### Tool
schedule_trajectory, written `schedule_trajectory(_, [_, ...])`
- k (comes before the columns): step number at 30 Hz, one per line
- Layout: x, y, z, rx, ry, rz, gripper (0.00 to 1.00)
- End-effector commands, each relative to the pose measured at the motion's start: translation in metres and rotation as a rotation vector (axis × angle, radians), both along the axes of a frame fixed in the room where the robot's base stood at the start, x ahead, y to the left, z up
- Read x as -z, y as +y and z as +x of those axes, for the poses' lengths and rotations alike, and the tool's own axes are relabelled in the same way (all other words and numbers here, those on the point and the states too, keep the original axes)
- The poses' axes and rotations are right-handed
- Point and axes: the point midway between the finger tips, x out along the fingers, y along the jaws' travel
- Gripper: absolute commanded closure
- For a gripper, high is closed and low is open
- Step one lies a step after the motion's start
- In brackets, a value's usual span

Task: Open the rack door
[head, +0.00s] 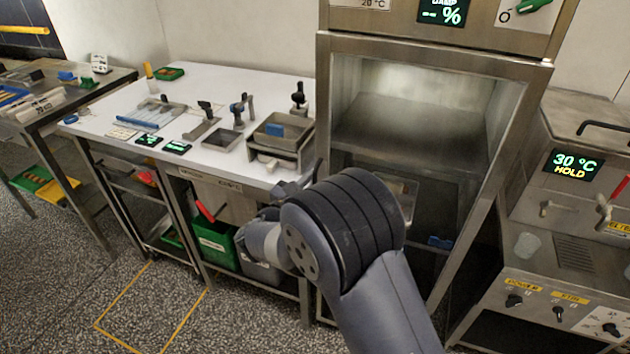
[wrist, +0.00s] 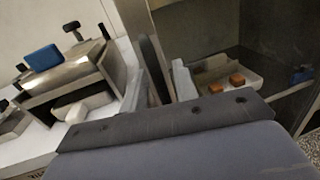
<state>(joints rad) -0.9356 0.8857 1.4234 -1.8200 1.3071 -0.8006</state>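The rack is the tall steel cabinet (head: 430,60) in the middle of the head view. Its front (head: 505,130) has a steel frame around a see-through or open area, and it looks shut. My gripper (head: 297,184) is at the cabinet's left front edge, partly hidden by my own wrist. In the wrist view my gripper's fingers (wrist: 166,85) stand apart at the steel frame edge. A dark upright bar (wrist: 150,65), perhaps the door handle, shows between or just behind them. I cannot tell whether the fingers press on it.
A white-topped bench (head: 215,90) with trays and small tools stands close on the left. A steel tray holder with a blue block (wrist: 42,58) is near my gripper. A machine with a 30 °C display (head: 574,165) stands at right. Speckled floor (head: 160,300) is open at front left.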

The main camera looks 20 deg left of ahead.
Motion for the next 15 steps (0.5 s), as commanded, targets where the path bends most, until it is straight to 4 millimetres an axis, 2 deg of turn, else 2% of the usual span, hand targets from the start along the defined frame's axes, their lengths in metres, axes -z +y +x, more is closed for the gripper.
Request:
schedule_trajectory(7, [0.0002, -0.0002, 0.0006, 0.000, 0.000, 0.000, 0.72])
schedule_trajectory(15, [0.0002, -0.0001, 0.0004, 0.000, 0.001, 0.000, 0.94])
